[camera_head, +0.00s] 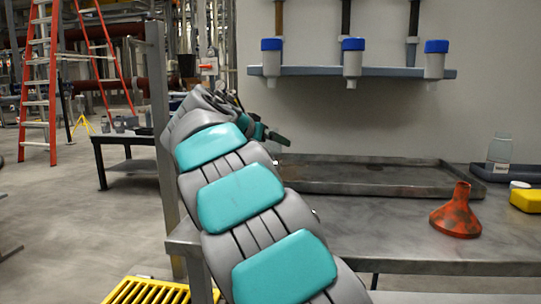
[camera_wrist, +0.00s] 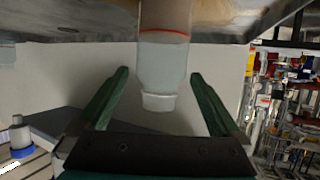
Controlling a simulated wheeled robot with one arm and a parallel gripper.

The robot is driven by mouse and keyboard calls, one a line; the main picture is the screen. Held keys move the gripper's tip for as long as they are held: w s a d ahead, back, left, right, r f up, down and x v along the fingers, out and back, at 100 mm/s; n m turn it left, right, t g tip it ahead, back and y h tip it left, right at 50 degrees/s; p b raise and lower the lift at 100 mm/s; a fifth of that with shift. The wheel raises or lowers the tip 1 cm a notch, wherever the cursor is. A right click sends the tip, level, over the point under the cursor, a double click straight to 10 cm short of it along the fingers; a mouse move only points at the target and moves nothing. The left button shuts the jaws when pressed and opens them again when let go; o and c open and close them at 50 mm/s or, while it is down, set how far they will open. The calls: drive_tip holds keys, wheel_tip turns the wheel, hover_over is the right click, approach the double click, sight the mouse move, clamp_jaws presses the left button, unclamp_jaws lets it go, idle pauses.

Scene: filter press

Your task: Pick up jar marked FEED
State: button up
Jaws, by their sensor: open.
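In the wrist view, which looks upside down, a clear jar (camera_wrist: 162,70) with a thin red line and a white cap (camera_wrist: 158,102) stands at the worktop's edge. My gripper (camera_wrist: 159,74) is open, with one green finger on each side of this jar; I cannot tell if they touch it. No lettering is readable on it. In the head view my gripper (camera_head: 270,134) is past my arm at the left end of the bench, and this jar is hidden there. Another clear jar (camera_head: 499,148) with a pale label stands at the far right, its wording unreadable.
A shallow metal tray (camera_head: 370,190) lies on the grey bench (camera_head: 350,240). An orange-red funnel (camera_head: 457,215) and a yellow block (camera_head: 526,201) stand to the right. A wall rack (camera_head: 400,72) holds blue-topped filter cups above. A yellow grate (camera_head: 150,291) is on the floor.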

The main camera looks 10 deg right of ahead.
drive_tip(key=x, duration=0.4)
drive_tip(key=shift+w+d+p, duration=0.15)
drive_tip(key=shift+w+p, duration=0.05)
drive_tip(key=shift+p, duration=0.1)
drive_tip(key=shift+c, duration=0.4)
clamp_jaws()
drive_tip(key=shift+r, duration=0.25)
drive_tip(key=shift+r, duration=1.55)
drive_tip(key=s+a+r+b, duration=0.1)
drive_tip(key=s+a, duration=0.4)
drive_tip(key=s, duration=1)
drive_tip(key=shift+a+r+b, duration=0.2)
drive_tip(key=shift+r+b, duration=0.05)
drive_tip(key=shift+b, duration=0.5)
